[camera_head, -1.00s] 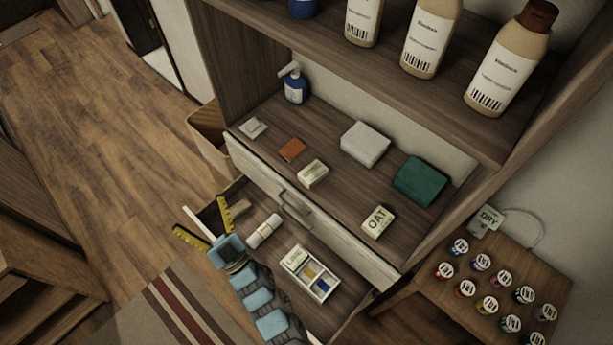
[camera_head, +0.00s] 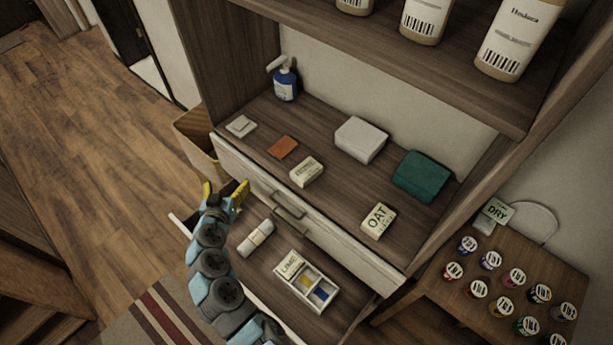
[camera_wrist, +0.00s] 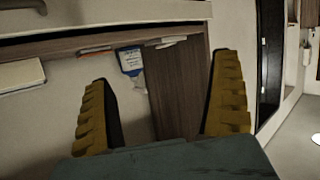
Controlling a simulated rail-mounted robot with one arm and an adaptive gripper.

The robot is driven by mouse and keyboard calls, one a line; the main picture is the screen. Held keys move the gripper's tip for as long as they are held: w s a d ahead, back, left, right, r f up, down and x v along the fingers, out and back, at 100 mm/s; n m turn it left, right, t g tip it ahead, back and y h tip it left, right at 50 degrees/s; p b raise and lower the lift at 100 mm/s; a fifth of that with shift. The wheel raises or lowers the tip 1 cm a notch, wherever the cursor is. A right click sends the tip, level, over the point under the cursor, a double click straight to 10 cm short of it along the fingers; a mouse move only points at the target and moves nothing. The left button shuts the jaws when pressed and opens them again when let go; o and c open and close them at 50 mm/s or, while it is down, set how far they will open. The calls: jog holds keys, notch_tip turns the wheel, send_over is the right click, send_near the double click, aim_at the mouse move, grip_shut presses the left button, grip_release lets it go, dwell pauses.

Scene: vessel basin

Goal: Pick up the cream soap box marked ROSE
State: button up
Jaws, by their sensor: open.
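A small cream soap box (camera_head: 306,172) lies on the wooden shelf behind the drawer fronts in the head view; its print is too small to read. Another cream box (camera_head: 379,221), marked OAT, lies farther right near the shelf's front edge. A third cream box, marked LIME (camera_head: 289,265), sits in a tray in the open drawer. My gripper (camera_head: 225,190) is open and empty, in front of the drawer fronts, left of the unreadable box and apart from it. Its yellow fingers (camera_wrist: 165,75) stand wide apart in the wrist view, where a pale box edge (camera_wrist: 20,75) shows at left.
A blue pump bottle (camera_head: 285,80), an orange bar (camera_head: 283,147), a white box (camera_head: 361,139) and a green box (camera_head: 421,175) share the shelf. The open drawer holds a white roll (camera_head: 255,238) and a divided tray (camera_head: 323,298). Tall bottles stand on the board above.

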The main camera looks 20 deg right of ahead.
jog(key=s+d+r+m+g+h+b, duration=0.1)
jog(key=s+d+m+g+h+b, duration=0.15)
jog(key=d+m+g+h, duration=0.2)
jog(key=m+g+h, duration=0.2)
jog(key=m+g, duration=0.2)
jog(key=m, duration=0.2)
send_near(300, 174)
jog(key=shift+n+t, duration=0.25)
jog(key=x, duration=0.5)
jog(key=s+p+x, duration=0.1)
jog(key=x, duration=0.1)
jog(key=shift+d+f, duration=0.35)
jog(key=shift+f, duration=0.1)
jog(key=shift+w+d+f+p, duration=0.25)
jog(key=shift+w+d+p, duration=0.4)
jog(key=shift+w+d, duration=0.35)
jog(key=shift+x, duration=1.4)
jog(key=shift+s+f, duration=0.1)
jog(key=shift+s, duration=0.1)
jog(key=c, duration=1.3)
